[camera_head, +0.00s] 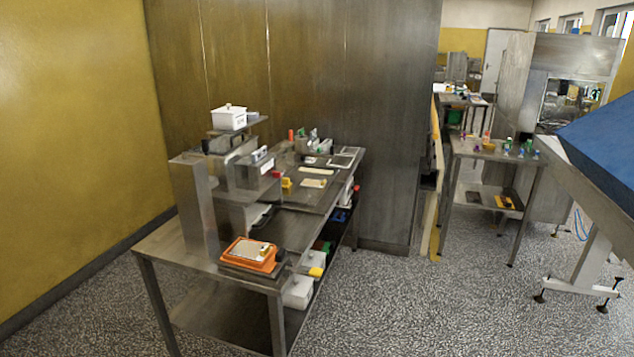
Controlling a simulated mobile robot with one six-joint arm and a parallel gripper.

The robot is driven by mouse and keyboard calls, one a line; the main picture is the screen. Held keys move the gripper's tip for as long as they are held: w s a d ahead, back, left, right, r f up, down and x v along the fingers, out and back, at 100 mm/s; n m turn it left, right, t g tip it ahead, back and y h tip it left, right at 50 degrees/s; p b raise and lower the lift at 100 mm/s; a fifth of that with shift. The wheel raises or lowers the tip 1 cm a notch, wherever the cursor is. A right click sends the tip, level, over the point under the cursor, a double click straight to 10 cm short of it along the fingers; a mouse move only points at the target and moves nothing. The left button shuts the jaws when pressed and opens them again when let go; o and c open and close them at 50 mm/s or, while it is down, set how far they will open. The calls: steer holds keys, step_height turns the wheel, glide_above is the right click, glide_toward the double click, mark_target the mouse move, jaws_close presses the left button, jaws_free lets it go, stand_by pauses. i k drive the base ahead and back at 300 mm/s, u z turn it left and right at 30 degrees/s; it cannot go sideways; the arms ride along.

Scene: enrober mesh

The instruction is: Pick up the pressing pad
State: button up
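I cannot tell for sure which object is the pressing pad. An orange tray-like item (249,255) with a pale top and small things on it lies on the near end of the steel workbench (228,273). Flat pale pieces (314,183) lie on the dark work surface farther back, with a small yellow item (287,183) beside them. These things are too small to identify. My gripper is not in this view, so its distance from the bench is not shown.
A white lidded box (228,118) stands on a raised shelf on the bench. White containers (299,291) sit below its top. A second table (494,153) with small coloured items stands at right, near a blue-topped machine (603,150). Speckled floor (400,310) is clear between.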

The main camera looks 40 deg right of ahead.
mark_target(287, 181)
steer(key=z, duration=0.9)
steer(key=k, duration=1)
steer(key=i, duration=0.9)
